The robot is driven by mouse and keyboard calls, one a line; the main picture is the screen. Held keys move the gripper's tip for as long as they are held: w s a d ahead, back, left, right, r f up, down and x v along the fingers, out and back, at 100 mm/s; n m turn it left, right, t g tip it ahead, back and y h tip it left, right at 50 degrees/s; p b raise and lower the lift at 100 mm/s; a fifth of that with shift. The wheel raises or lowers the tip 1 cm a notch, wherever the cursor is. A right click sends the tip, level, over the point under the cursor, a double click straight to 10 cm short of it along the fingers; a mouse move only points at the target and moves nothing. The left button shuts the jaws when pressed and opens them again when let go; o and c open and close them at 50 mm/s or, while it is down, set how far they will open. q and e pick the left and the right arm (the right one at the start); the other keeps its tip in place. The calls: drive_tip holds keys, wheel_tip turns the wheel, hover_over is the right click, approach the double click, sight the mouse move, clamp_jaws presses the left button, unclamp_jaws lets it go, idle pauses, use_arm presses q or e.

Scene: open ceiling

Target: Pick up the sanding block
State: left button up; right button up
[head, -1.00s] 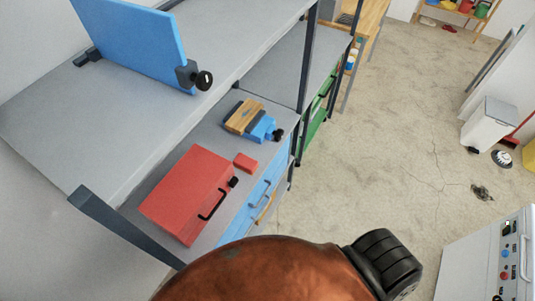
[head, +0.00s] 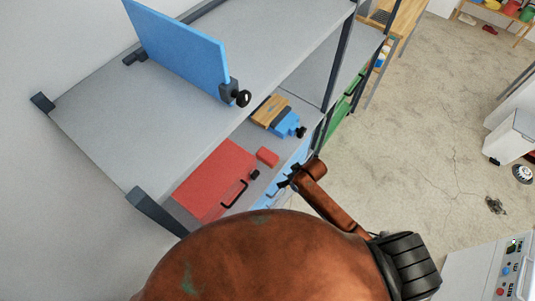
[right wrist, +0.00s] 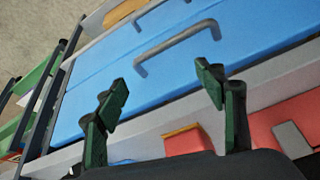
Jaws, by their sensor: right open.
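A small red block (head: 267,157), which looks like the sanding block, lies on the lower grey shelf beside the red toolbox. In the right wrist view the red block (right wrist: 187,140) shows an orange-brown strip along one edge, and my gripper hides part of its surroundings. My right gripper (head: 288,181) is just off the shelf's front edge, to the right of and below the block in the head view. Its two fingers (right wrist: 163,92) are apart with nothing between them, in front of blue drawers. My left gripper is not in view.
The red toolbox (head: 215,180) with a black handle sits close to the block. A blue tool with a wooden piece (head: 275,113) lies farther back. The upper shelf (head: 150,100) and its dark posts overhang the lower one. Blue drawers (right wrist: 185,50) are below the shelf.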

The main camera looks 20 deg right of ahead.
drive_tip(key=n+p, duration=0.1)
drive_tip(key=n, duration=0.1)
approach(268, 155)
drive_tip(key=s+f, duration=0.5)
drive_tip(key=shift+n+y, duration=0.3)
drive_tip(key=shift+n, duration=0.2)
drive_tip(key=w, duration=0.1)
drive_tip(key=w+r, duration=0.1)
drive_tip(key=w, duration=0.1)
drive_tip(key=w+r, duration=0.1)
drive_tip(key=shift+w, duration=0.65)
drive_tip(key=shift+w+f+g+p, duration=0.2)
drive_tip(key=shift+f+g+p, duration=0.05)
drive_tip(key=shift+g+p, duration=0.05)
drive_tip(key=shift+x, duration=1.25)
drive_tip(key=x, duration=0.2)
drive_tip(key=p+x, duration=0.1)
drive_tip(key=x, duration=0.1)
drive_tip(key=shift+w+a+r, duration=0.1)
drive_tip(key=shift+w+a, duration=0.1)
drive_tip(key=shift+w, duration=0.2)
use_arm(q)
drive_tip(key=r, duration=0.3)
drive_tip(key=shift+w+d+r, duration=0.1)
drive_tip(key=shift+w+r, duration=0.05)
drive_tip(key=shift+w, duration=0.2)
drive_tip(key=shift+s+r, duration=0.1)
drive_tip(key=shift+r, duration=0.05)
use_arm(e)
drive_tip(key=shift+f, duration=0.45)
